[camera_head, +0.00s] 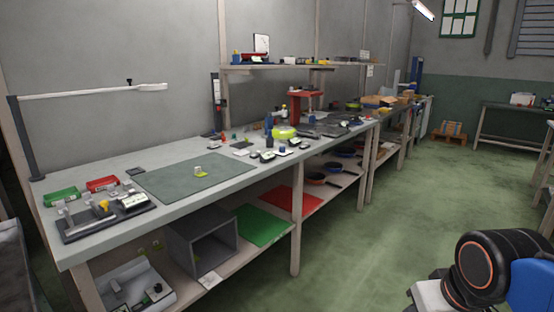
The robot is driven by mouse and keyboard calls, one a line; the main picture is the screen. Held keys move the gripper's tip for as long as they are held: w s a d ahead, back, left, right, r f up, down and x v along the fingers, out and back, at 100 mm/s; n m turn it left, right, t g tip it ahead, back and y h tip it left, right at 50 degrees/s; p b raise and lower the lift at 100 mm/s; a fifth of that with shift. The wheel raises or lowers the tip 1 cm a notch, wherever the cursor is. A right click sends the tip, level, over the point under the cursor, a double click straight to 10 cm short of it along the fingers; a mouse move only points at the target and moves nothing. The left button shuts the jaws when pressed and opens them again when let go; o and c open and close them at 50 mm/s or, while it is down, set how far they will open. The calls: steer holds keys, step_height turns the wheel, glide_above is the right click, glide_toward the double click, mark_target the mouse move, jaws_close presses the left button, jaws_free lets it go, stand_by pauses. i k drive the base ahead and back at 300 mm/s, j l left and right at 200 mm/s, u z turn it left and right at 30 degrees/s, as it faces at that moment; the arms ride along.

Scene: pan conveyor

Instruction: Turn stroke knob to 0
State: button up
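I cannot tell which part is the stroke knob; no marking is readable at this distance. A dark fixture (75,232) at the near left end of the bench carries a small yellow knob-like part (103,206) and a pale unit. A light grey device (128,298) on the lower shelf at the bottom left has a small black knob-like part (157,288). Their settings are too small to read. Only a black, orange-ringed and blue part of my arm shows at the bottom right, well apart from the bench. My gripper is out of view.
The long bench (80,256) runs from near left to the back, with a green mat (160,178), red and green bins and several small items. A grey open box (202,250) sits on the lower shelf. The green floor (400,220) in front is clear.

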mark_target(158, 286)
steer(key=u, duration=1.3)
